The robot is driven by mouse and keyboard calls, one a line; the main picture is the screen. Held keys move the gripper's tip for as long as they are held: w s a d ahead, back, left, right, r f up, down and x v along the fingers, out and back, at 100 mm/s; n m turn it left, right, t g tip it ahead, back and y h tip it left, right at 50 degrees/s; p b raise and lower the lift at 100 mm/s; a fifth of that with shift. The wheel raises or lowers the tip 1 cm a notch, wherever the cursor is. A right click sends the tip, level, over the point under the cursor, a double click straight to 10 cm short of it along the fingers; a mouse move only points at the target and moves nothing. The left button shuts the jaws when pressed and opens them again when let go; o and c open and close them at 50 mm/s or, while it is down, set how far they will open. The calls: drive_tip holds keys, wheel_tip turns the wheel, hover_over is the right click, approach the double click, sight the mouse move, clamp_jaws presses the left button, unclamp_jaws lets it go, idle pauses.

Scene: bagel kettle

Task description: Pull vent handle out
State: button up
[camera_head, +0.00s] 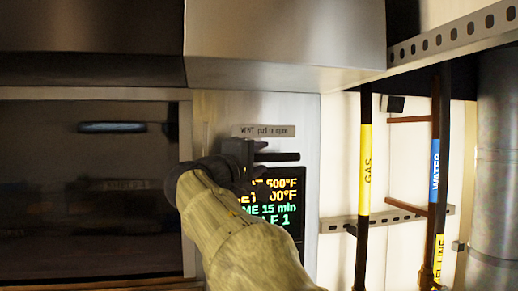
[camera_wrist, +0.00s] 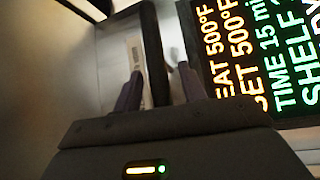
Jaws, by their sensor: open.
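The vent handle (camera_head: 279,157) is a dark horizontal bar on the metal panel, just under the label reading "VENT pull to open" (camera_head: 264,130). My gripper (camera_head: 251,162) is at the handle's left part and hides that end in the head view. In the wrist view, the handle (camera_wrist: 153,45) runs between the two spread fingers of my gripper (camera_wrist: 159,72). The fingers are open, one on each side of the bar, with visible gaps. Whether either finger touches it cannot be told.
A lit display (camera_head: 272,205) sits right below the handle, partly behind my arm. A dark oven window (camera_head: 80,200) fills the left. A metal hood (camera_head: 285,45) juts out above. Gas (camera_head: 366,150) and water (camera_head: 436,165) pipes stand at the right.

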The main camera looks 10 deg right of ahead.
drive_tip(key=shift+w+d, duration=0.15)
drive_tip(key=shift+d, duration=0.05)
clamp_jaws()
